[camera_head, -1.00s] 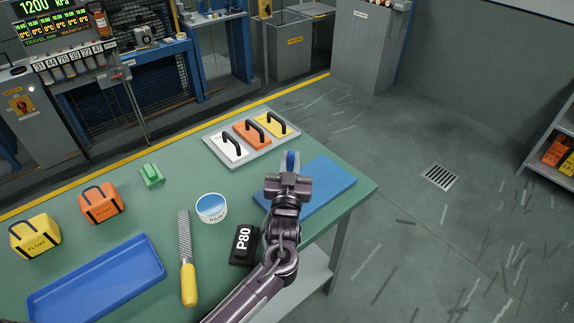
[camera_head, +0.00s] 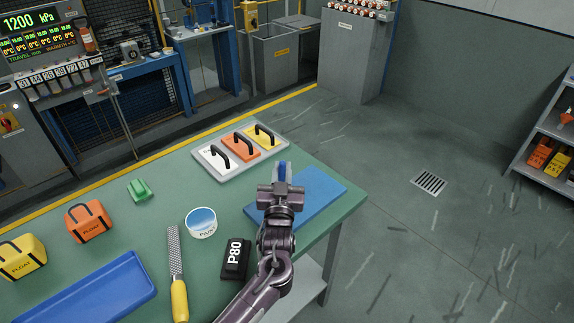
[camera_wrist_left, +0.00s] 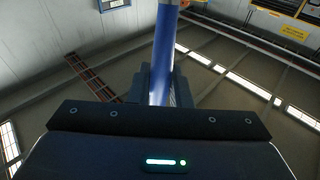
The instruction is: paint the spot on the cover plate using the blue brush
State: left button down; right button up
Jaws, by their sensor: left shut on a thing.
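My left gripper (camera_head: 282,174) is shut on the blue brush (camera_head: 282,171), over the blue mat (camera_head: 322,190) near the table's right end. Most of the brush is hidden by the gripper in the head view. Its blue handle (camera_wrist_left: 163,50) stands up between the fingers (camera_wrist_left: 160,85) in the left wrist view; the bristles cannot be made out. A white and blue paint tub (camera_head: 201,223) stands left of the gripper. White (camera_head: 213,158), orange (camera_head: 239,146) and yellow (camera_head: 262,136) plates with black handles lie behind it. I see no clear spot on any. My right gripper is not in view.
A black P80 block (camera_head: 236,259), a rasp with a yellow handle (camera_head: 180,300), a blue tray (camera_head: 84,291), a green block (camera_head: 140,190), and orange (camera_head: 88,221) and yellow (camera_head: 22,258) floats occupy the green table (camera_head: 140,235). Open floor lies to the right.

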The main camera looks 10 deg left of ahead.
pick_arm(q)
jog(key=shift+s+a+p, duration=2.1)
jog(key=shift+s+a, duration=0.3)
jog(key=shift+s, duration=0.7)
jog(key=w+d+b, duration=0.5)
jog(key=w+d, duration=0.1)
jog(key=w, duration=0.2)
jog(key=shift+d+b, duration=0.15)
jog(key=shift+b, duration=0.25)
jog(key=shift+w+r, duration=0.1)
notch_tip(320, 180, up, 5)
jog(key=p, duration=0.4)
dwell(0.4)
